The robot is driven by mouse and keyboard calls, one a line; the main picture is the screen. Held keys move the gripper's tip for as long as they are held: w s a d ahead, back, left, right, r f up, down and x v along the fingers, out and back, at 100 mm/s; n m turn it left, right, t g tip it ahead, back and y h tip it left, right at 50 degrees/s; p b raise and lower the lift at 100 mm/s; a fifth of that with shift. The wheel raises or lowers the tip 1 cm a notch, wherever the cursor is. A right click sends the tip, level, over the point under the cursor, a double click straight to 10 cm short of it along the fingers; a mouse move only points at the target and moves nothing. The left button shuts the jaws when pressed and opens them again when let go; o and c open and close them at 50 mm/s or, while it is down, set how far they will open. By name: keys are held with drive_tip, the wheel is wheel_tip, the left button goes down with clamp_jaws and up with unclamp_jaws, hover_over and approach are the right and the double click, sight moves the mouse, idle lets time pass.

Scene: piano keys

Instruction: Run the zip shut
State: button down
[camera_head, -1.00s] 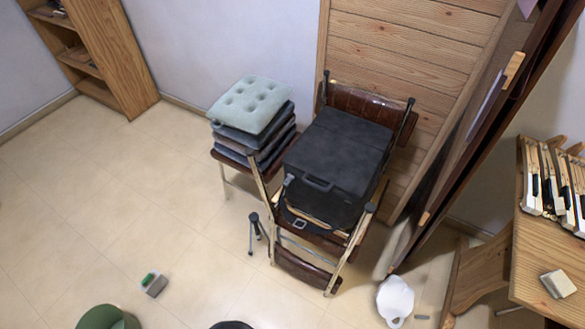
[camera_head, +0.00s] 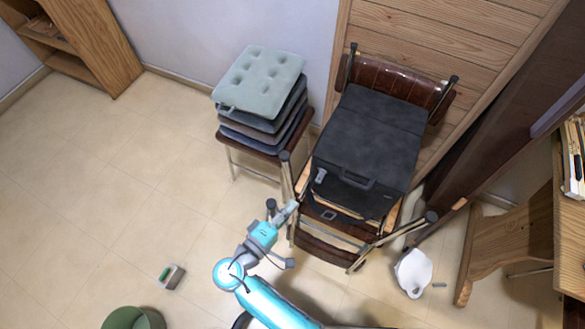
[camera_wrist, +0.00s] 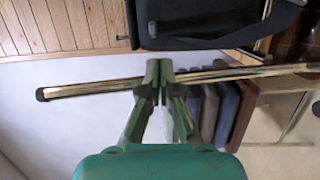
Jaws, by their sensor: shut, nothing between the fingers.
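A black case (camera_head: 365,135) with a front handle (camera_head: 345,179) lies on a chair. A small grey tab (camera_head: 321,175), perhaps the zip's pull, sits at its front left corner. I cannot make out the zip line itself. My gripper (camera_head: 287,210) is shut and empty, in front of and to the left of the case, apart from the tab. In the wrist view my shut fingertips (camera_wrist: 159,70) overlap the chair's metal tube (camera_wrist: 85,90); I cannot tell if they touch it. The case's dark underside (camera_wrist: 205,40) shows above them, with a light tab (camera_wrist: 151,25) at its left.
The chair's front posts (camera_head: 286,172) stand close to my gripper. A stool with stacked cushions (camera_head: 258,82) is left of the case. A green bin (camera_head: 133,319), a small block (camera_head: 171,276) and a white object (camera_head: 413,272) are on the floor. The left floor is mostly clear.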

drive_tip(key=x, duration=0.6)
drive_tip(key=a+r+x, duration=0.1)
drive_tip(key=x, duration=0.2)
drive_tip(key=shift+w, duration=0.4)
drive_tip(key=s+d, duration=0.2)
drive_tip(key=d, duration=0.4)
drive_tip(key=s+d, duration=0.3)
drive_tip(key=d, duration=0.3)
drive_tip(key=s+d, duration=0.2)
drive_tip(key=d, duration=0.4)
drive_tip(key=shift+s+d, duration=0.2)
drive_tip(key=shift+s, duration=0.05)
drive_tip(key=shift+s, duration=0.15)
drive_tip(key=v, duration=1.1)
drive_tip(key=shift+a, duration=0.55)
drive_tip(key=shift+s, duration=0.1)
